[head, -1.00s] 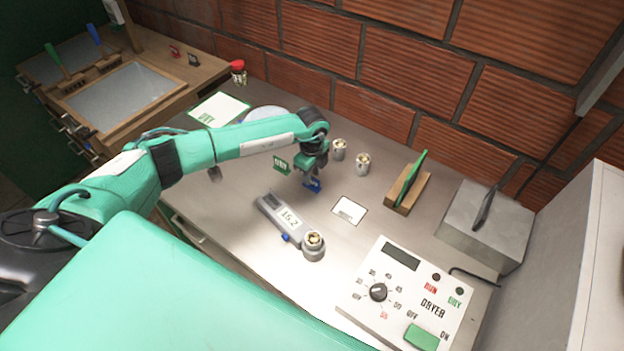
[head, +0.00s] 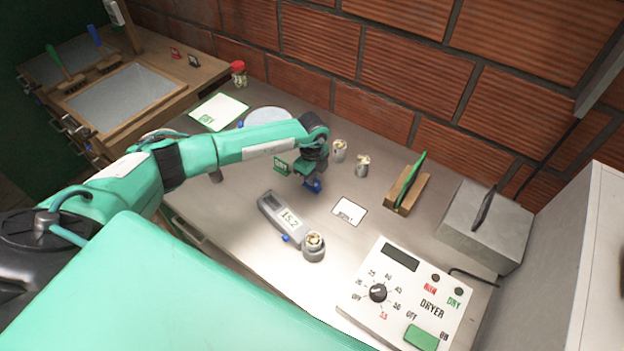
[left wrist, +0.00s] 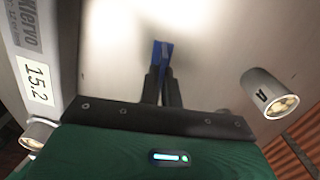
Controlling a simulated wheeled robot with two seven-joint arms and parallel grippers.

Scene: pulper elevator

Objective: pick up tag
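My left gripper (head: 313,184) hangs over the middle of the metal bench, fingers pointing down. A small blue piece, which looks like a blue tag (left wrist: 162,53), shows between its dark, nearly closed fingertips in the left wrist view; its shape is partly hidden. A green framed tag (head: 281,166) stands on the bench just left of the gripper, apart from it. A red tag (head: 175,52) and a black tag (head: 193,60) stand on the wooden desk at the upper left. My right gripper is not in view.
A grey scale (head: 285,218) reading 15.2 holds a tin (head: 314,243) in front. A white card (head: 349,211) lies to the right. A dryer panel (head: 408,295), a wooden holder (head: 408,190) and a metal box (head: 485,228) fill the right side.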

